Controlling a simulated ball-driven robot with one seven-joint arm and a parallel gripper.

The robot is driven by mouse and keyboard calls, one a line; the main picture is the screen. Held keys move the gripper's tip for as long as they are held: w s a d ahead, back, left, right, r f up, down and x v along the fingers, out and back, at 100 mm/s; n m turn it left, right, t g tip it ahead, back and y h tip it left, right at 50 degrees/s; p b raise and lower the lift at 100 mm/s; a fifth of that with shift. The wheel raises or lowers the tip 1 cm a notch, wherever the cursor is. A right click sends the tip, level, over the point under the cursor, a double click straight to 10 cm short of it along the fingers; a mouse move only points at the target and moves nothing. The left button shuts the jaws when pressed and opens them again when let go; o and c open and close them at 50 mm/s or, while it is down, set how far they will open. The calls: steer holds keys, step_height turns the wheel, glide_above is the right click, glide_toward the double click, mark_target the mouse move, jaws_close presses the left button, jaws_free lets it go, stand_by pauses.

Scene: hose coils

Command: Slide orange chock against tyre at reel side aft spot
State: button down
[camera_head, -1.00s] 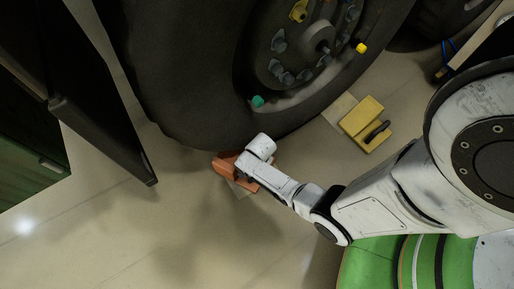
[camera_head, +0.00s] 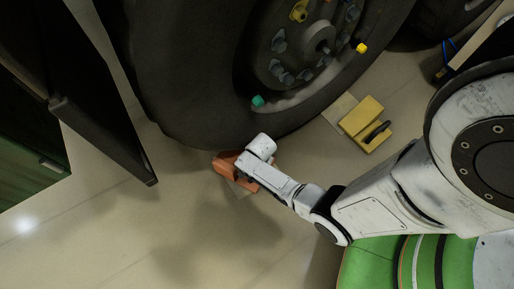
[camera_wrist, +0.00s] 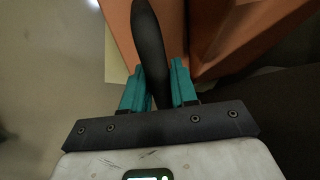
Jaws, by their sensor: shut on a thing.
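The orange chock (camera_head: 227,160) lies on the floor at the foot of the large dark tyre (camera_head: 185,80) in the head view. Its upper edge is close to the tyre; I cannot tell whether they touch. My gripper (camera_wrist: 157,85) is shut on the chock's black handle (camera_wrist: 148,40), with teal fingers on either side of it in the wrist view. The orange body of the chock (camera_wrist: 215,30) fills the top of that view. In the head view my wrist covers part of the chock, and the fingers are hidden. A pale patch (camera_head: 240,188) shows on the floor under the chock.
A yellow chock (camera_head: 366,116) with a black handle sits on the floor to the right, near the tyre, beside a pale patch (camera_head: 340,106). A dark panel (camera_head: 105,120) and a green cabinet (camera_head: 30,165) stand at the left. The floor below the chock is clear.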

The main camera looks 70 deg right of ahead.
stand_by(0.5)
steer(key=c, duration=0.8)
jaws_free()
step_height(320, 180, up, 11)
steer(key=s+a+p, duration=0.1)
steer(key=p, duration=0.6)
steer(key=shift+s+f, duration=0.15)
steer(key=shift+f, duration=0.05)
steer(key=shift+a, duration=0.1)
